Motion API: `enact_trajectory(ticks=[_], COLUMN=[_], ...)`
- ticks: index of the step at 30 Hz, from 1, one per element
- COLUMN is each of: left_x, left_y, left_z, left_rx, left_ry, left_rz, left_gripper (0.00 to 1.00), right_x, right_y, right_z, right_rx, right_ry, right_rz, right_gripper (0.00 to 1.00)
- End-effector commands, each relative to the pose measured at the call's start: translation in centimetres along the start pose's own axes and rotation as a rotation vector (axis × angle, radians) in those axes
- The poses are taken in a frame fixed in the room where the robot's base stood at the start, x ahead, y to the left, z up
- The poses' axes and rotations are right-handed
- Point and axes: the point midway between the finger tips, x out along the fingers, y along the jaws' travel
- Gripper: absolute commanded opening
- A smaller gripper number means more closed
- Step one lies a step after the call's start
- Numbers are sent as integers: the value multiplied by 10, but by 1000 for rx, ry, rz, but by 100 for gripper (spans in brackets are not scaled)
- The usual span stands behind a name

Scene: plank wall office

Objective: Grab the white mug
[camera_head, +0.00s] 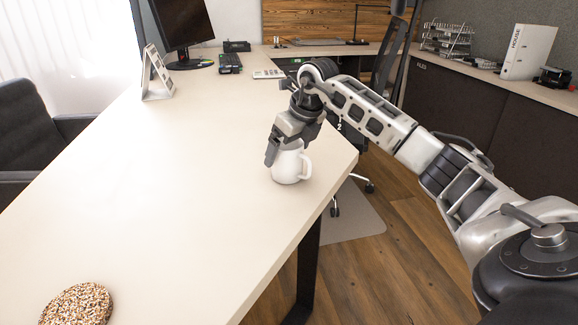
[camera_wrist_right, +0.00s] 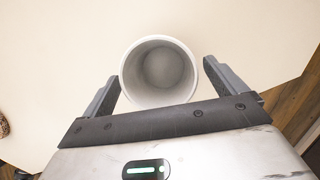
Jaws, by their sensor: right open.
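The white mug (camera_head: 287,166) stands upright on the light desk (camera_head: 200,150), near its right edge, with its handle toward the right. In the right wrist view I look down into the empty mug (camera_wrist_right: 160,72). My right gripper (camera_head: 280,153) is at the mug from above, and its upper part hides some of the mug's rim. In the right wrist view the right gripper (camera_wrist_right: 161,85) is open, one finger on each side of the mug, with small gaps showing. My left gripper is not in view.
A round speckled coaster (camera_head: 78,304) lies at the desk's near left. A dark chair (camera_head: 35,135) stands left. The middle of the desk is clear.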

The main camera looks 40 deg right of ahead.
Motion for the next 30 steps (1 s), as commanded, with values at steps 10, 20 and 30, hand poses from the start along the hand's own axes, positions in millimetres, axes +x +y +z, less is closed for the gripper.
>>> enact_trajectory(ticks=[10, 20, 30], left_x=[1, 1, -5], left_y=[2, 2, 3], left_z=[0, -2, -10], left_rx=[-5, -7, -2], left_ry=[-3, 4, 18], left_rz=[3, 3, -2], left_gripper=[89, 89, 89], right_x=[3, 2, -22], right_y=[0, 0, 0], right_z=[0, 1, 12], right_rx=[-1, -1, -1], right_ry=[-1, -4, -7], right_rz=[-1, -1, -1], right_gripper=[68, 39, 39])
